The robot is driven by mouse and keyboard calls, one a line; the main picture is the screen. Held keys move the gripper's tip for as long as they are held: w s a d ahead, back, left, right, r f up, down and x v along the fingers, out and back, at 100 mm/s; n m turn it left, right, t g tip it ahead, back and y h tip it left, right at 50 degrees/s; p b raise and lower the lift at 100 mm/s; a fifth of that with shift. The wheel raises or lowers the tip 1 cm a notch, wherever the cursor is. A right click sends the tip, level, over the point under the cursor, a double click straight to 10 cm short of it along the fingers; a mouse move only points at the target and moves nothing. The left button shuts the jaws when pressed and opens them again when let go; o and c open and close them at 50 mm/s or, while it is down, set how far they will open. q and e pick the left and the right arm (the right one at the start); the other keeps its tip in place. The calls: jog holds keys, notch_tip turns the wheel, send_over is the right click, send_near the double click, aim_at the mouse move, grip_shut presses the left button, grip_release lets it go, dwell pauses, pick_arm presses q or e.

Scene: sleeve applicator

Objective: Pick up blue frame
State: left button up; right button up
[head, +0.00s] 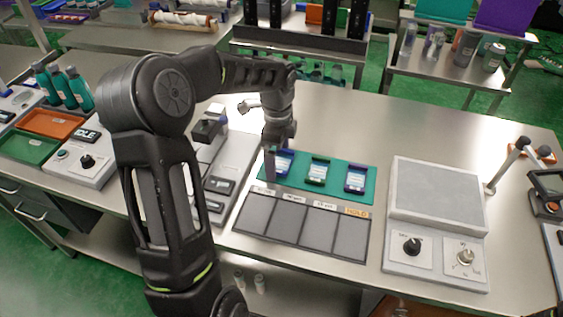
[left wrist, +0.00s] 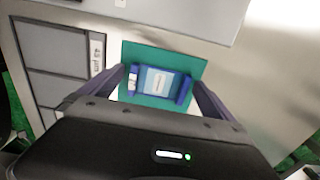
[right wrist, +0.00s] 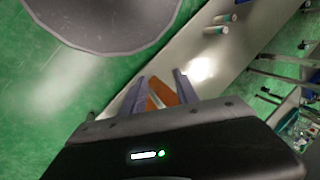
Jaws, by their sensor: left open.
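The blue frame (head: 285,163), with a pale label inside it, lies at the left end of the green mat (head: 335,188). My left gripper (head: 274,160) points down over it and partly hides it in the head view. In the left wrist view, the blue frame (left wrist: 160,84) lies between the spread fingers of the open left gripper (left wrist: 158,78), which holds nothing. Whether the fingers touch it is unclear. My right gripper (right wrist: 161,74) shows only in the right wrist view, with its fingers apart, away from the mat.
A green frame (head: 317,172) and a purple frame (head: 355,179) lie to the right on the mat. Grey panels (head: 288,223) lie in front. A device with dials (head: 437,222) stands to the right. An orange item (right wrist: 160,92) shows between the right fingers, apparently beyond them.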

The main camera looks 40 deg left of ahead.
aim_at(279, 162)
pick_arm(q)
jog(key=shift+c, duration=0.4)
jog(key=c, duration=1.2)
jog(key=shift+r, duration=0.1)
notch_tip(279, 162, up, 10)
jog(key=shift+b, duration=0.35)
jog(key=shift+d, duration=0.1)
